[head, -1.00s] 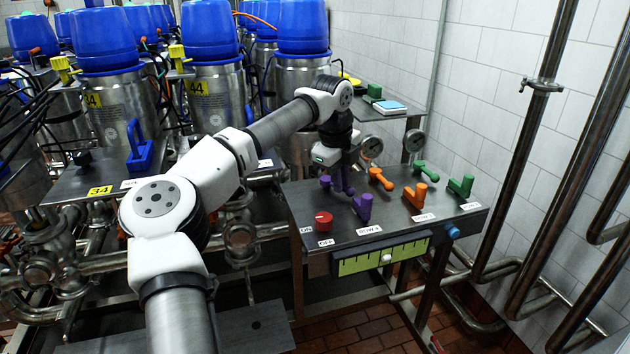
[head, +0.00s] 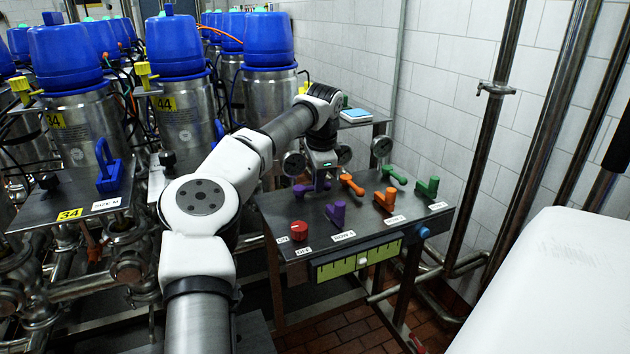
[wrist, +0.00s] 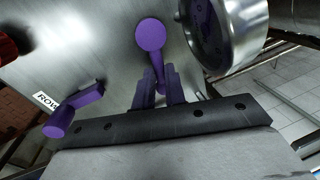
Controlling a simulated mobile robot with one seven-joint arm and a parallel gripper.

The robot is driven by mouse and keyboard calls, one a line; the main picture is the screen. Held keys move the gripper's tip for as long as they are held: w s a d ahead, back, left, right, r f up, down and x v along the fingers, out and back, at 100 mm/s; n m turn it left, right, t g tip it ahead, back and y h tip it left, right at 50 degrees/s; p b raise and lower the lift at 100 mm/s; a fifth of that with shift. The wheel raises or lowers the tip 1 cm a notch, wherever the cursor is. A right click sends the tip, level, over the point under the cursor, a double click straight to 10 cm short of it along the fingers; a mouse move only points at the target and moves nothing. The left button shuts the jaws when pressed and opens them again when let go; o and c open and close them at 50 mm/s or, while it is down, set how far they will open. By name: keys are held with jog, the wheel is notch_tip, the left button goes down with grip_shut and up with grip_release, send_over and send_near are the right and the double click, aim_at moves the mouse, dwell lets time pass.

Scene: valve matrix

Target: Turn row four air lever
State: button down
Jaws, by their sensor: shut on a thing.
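The rear purple lever (head: 302,190) is on the grey console top (head: 275,215), below my gripper (head: 321,176). In the wrist view, this purple lever (wrist: 150,36) shows a round knob and a thin arm. My gripper (wrist: 159,80) is shut on the lever's arm, a finger on each side. The lever's pivot is hidden by the fingers. A second purple lever (head: 336,212) is nearer the front, behind the label reading ROW (head: 343,236); it also shows at left in the wrist view (wrist: 75,112).
Orange levers (head: 384,199) and green levers (head: 428,187) are to the right. A red knob (head: 299,231) is at the front left. Round gauges (head: 382,147) stand behind. A large white surface (head: 560,290) fills the lower right, with floor between it and the console.

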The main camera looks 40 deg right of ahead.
jog(key=shift+w+d+r+n, duration=0.15)
jog(key=shift+w+n, duration=0.25)
jog(key=shift+n, duration=0.5)
jog(key=c, duration=1.5)
grip_release()
jog(key=shift+o, duration=0.2)
notch_tip(320, 180, up, 13)
jog(key=s, duration=0.2)
jog(key=shift+s+a+r, duration=0.2)
jog(key=shift+s+a, duration=0.1)
jog(key=shift+a, duration=0.15)
